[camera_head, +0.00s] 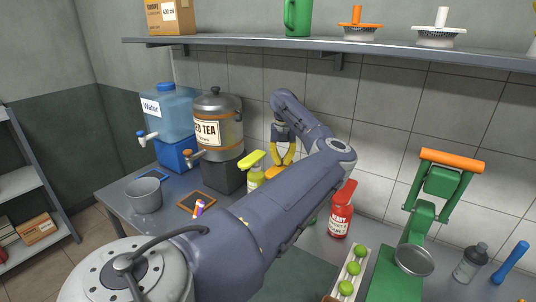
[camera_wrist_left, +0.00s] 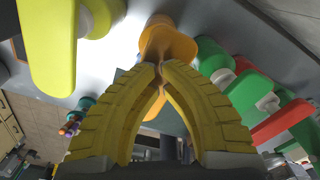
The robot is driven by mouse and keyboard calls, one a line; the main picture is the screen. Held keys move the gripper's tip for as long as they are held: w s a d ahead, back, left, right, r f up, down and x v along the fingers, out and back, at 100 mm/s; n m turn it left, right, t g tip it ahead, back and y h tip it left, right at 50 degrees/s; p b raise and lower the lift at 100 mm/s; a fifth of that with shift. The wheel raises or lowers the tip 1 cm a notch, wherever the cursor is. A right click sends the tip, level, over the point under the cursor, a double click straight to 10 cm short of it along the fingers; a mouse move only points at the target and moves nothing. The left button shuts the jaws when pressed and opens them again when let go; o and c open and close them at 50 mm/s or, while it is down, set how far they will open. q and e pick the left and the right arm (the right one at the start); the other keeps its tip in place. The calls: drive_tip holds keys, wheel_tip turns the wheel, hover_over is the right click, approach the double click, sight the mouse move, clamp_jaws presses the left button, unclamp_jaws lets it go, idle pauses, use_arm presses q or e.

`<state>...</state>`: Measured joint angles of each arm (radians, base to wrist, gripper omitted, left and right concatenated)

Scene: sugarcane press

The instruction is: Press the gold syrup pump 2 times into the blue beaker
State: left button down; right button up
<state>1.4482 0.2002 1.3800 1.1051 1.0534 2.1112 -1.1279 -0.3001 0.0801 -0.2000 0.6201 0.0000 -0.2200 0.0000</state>
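The gold syrup pump (camera_head: 273,172) stands in the row of bottles behind my left arm, which hides most of it. In the left wrist view its gold head (camera_wrist_left: 168,42) lies just beyond my fingertips, and part of it shows between the fingers. My left gripper (camera_head: 286,162) has yellow fingers pointing down over the gold pump. In the wrist view the fingertips (camera_wrist_left: 161,70) are together, with nothing held between them. Whether they touch the pump head is unclear. I cannot make out the blue beaker; my arm covers much of the counter. My right gripper is not in view.
A yellow-topped bottle (camera_head: 255,176) stands left of the gold pump. Green pumps (camera_wrist_left: 215,60) and a red bottle (camera_head: 340,220) stand to the right. A metal cup (camera_head: 144,196), tea dispenser (camera_head: 218,130) and green press (camera_head: 420,210) flank the arm. A shelf (camera_head: 300,43) runs above.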

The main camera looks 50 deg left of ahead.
sight(282, 164)
use_arm(q)
drive_tip(key=shift+f, duration=1.75)
drive_tip(key=shift+r, duration=3.05)
wheel_tip(282, 164, up, 6)
